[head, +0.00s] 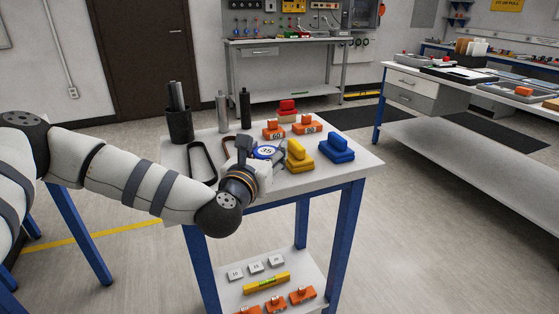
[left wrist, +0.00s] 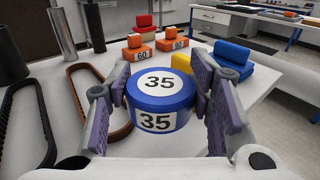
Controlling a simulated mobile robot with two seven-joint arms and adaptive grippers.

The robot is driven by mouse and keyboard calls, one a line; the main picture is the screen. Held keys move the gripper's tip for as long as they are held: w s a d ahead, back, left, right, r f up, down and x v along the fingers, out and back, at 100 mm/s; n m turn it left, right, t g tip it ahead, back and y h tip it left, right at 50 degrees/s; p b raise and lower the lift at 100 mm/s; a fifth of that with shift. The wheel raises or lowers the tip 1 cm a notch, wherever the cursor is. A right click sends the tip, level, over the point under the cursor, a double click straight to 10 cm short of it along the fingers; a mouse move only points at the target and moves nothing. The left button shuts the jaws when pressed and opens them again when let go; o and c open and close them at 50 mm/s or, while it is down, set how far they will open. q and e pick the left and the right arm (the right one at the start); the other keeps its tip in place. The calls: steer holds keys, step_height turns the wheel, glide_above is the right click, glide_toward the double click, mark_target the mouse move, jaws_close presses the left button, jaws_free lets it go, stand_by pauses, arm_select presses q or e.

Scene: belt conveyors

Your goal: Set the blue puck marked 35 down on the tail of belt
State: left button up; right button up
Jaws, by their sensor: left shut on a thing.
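The blue puck marked 35 (left wrist: 158,100) has a white top and a white side label, both reading 35. My left gripper (left wrist: 160,98) is shut on it, with one finger pad at each side. In the head view the puck (head: 266,152) shows just past my left gripper (head: 265,158), over the white table. I cannot tell whether its underside touches the tabletop. Two belt loops lie to the left of the puck in the left wrist view: a black one (left wrist: 42,125) and a brown one (left wrist: 72,100). My right gripper is not in view.
No conveyor shows clearly.

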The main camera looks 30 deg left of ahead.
arm_select(q)
steer(key=f, duration=0.1)
steer(key=w+f+b, duration=0.1)
steer(key=f, duration=0.3)
steer(key=shift+w, duration=0.35)
steer(key=shift+w+f+b, duration=0.1)
steer(key=shift+f+b, duration=0.2)
steer(key=shift+b, duration=0.1)
steer(key=shift+c, duration=0.6)
steer(key=shift+s+r, duration=0.5)
steer(key=shift+r, duration=0.15)
steer(key=shift+w+f, duration=0.1)
steer(key=shift+f, duration=0.1)
steer(key=o, duration=0.9)
steer(key=shift+w+f, duration=0.1)
steer(key=shift+f, duration=0.05)
steer(key=shift+c, duration=0.2)
steer(key=o, duration=0.4)
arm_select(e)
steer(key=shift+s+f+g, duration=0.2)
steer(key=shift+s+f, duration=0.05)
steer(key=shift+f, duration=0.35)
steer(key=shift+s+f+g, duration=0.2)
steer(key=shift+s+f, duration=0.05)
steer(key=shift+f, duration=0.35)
arm_select(q)
steer(key=shift+o, duration=0.2)
